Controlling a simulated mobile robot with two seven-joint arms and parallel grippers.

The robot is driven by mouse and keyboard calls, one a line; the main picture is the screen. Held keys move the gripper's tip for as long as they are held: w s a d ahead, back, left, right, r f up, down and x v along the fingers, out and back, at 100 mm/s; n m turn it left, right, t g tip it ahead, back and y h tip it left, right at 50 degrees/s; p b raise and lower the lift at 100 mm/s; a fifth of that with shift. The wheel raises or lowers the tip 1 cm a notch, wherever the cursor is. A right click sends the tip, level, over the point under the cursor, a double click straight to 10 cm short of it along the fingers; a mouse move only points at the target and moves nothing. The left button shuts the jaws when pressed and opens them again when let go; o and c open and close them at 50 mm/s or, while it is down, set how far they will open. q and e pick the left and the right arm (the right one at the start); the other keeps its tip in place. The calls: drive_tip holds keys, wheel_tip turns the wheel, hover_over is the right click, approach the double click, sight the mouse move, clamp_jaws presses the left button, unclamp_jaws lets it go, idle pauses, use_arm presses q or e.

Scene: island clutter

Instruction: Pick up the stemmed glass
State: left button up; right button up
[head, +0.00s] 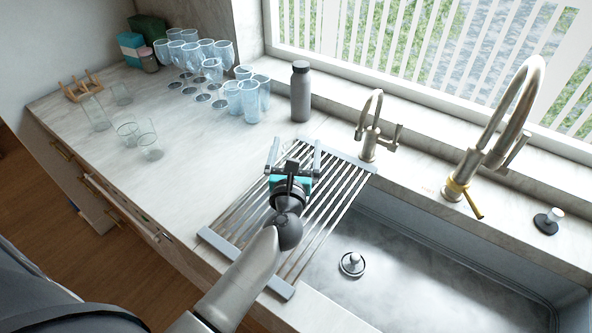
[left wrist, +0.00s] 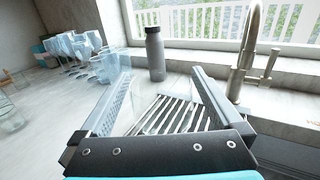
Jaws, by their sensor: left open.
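Several pale blue stemmed glasses (head: 212,68) stand in a cluster at the back left of the counter, their round feet showing on the stone. They also show at the left of the left wrist view (left wrist: 80,45). My left gripper (head: 293,150) is open over the slatted drying rack (head: 325,215), to the right of and nearer than the cluster. In the left wrist view its two fingers (left wrist: 160,88) are spread wide. A faint clear shape shows near the fingertips; I cannot tell whether it is a glass. My right gripper is not in view.
Blue tumblers (head: 248,100) and a grey bottle (head: 300,92) stand beyond the gripper. Clear glasses (head: 149,142) stand at the left. A small tap (head: 370,135) and a large tap (head: 490,150) rise behind the sink (head: 420,270). The middle counter is clear.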

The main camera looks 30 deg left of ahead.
use_arm(q)
drive_tip(key=shift+x, duration=1)
clamp_jaws()
